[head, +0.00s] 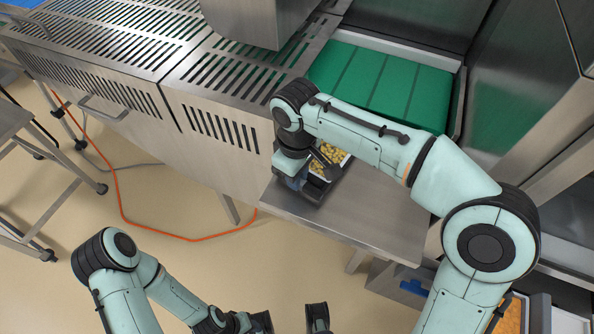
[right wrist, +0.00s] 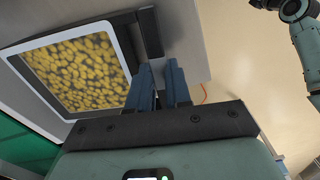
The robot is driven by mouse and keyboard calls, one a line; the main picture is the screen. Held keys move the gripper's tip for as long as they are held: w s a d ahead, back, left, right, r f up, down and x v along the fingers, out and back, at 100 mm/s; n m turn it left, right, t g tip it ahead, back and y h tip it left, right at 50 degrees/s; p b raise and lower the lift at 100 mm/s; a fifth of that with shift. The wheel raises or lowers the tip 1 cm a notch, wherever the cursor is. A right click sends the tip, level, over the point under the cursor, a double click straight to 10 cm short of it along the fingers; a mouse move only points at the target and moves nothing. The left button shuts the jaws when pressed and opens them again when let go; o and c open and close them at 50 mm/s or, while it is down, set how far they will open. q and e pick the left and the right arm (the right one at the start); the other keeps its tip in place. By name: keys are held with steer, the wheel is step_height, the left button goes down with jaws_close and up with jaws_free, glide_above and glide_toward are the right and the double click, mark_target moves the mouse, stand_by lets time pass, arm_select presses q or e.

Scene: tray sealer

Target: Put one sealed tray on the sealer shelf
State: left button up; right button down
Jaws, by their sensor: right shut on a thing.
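The sealed tray (head: 328,158) has a white rim and yellow pieces under its top. In the head view it is partly hidden by my right arm and lies over the left part of the bare metal sealer shelf (head: 375,215). My right gripper (head: 305,190) is at the tray's near side, shut on it; the grip itself is mostly hidden. In the right wrist view the tray (right wrist: 78,70) shows at upper left, beside the blue fingers (right wrist: 164,85). I cannot tell whether it touches the shelf. My left gripper (head: 290,320) is open and empty, at the bottom edge.
A green belt (head: 385,85) lies behind the shelf. The slotted metal sealer body (head: 215,100) stands to the left. An orange cable (head: 140,226) runs over the floor. A metal cart (head: 25,165) stands at far left. The right part of the shelf is clear.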

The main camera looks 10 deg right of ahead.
arm_select(q)
steer(key=shift+w+r+p, duration=0.1)
steer(key=shift+r+p, duration=0.35)
stand_by(1.1)
stand_by(0.3)
arm_select(e)
steer(key=c, duration=1)
jaws_free()
steer(key=c, duration=0.3)
steer(key=shift+r, duration=0.15)
step_height(320, 180, up, 7)
steer(key=p, duration=0.6)
arm_select(q)
step_height(320, 180, up, 6)
steer(key=w, duration=0.2)
